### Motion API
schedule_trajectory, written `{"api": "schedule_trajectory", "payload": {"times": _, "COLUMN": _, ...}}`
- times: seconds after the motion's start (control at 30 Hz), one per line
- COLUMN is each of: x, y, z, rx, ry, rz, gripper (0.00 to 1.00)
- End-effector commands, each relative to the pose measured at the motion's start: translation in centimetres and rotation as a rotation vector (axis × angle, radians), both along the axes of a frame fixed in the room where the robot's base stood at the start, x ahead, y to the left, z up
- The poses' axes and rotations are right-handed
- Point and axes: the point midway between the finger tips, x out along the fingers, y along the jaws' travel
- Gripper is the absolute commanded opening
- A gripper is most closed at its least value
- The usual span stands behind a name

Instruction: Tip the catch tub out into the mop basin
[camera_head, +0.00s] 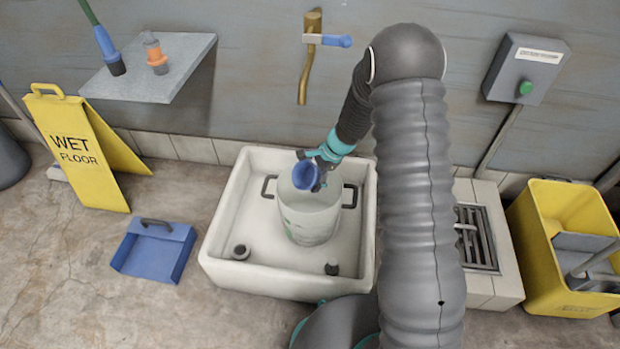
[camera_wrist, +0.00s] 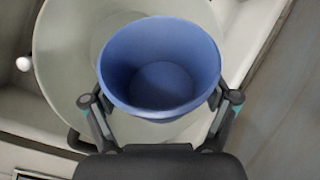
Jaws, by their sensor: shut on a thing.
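My gripper (camera_head: 318,168) is shut on a small blue tub (camera_head: 304,175), with one finger on each side of it. In the wrist view the blue tub (camera_wrist: 160,82) shows its open mouth and bare inside, with no contents to be seen. The mop basin (camera_head: 222,255) is a white square basin on the floor against the wall. A pale, round bucket (camera_head: 310,222) with dark side handles stands upright in it. The held tub is over the bucket's mouth; its exact height and tilt are hard to tell. My gripper hides part of the bucket's rim.
A blue dustpan (camera_head: 153,252) lies left of the basin, near a yellow wet-floor sign (camera_head: 85,150). A brass tap with a blue lever (camera_head: 325,40) is above the basin. A floor drain (camera_head: 478,238) and yellow mop bucket (camera_head: 545,225) are on the right.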

Motion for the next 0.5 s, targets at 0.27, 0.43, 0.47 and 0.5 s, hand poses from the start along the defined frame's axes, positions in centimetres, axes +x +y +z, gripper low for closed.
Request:
{"api": "schedule_trajectory", "payload": {"times": 0.27, "x": 0.2, "y": -0.26, "z": -0.18, "rx": 0.214, "ry": 0.144, "rz": -0.002, "gripper": 0.62}}
{"api": "schedule_trajectory", "payload": {"times": 0.43, "x": 0.04, "y": -0.05, "z": 0.19, "rx": 0.349, "ry": 0.234, "rz": -0.002, "gripper": 0.62}}
{"api": "schedule_trajectory", "payload": {"times": 0.47, "x": 0.03, "y": 0.0, "z": 0.24, "rx": 0.374, "ry": 0.251, "rz": -0.002, "gripper": 0.62}}
{"api": "schedule_trajectory", "payload": {"times": 0.5, "x": -0.02, "y": 0.02, "z": 0.37, "rx": 0.406, "ry": 0.273, "rz": -0.002, "gripper": 0.62}}
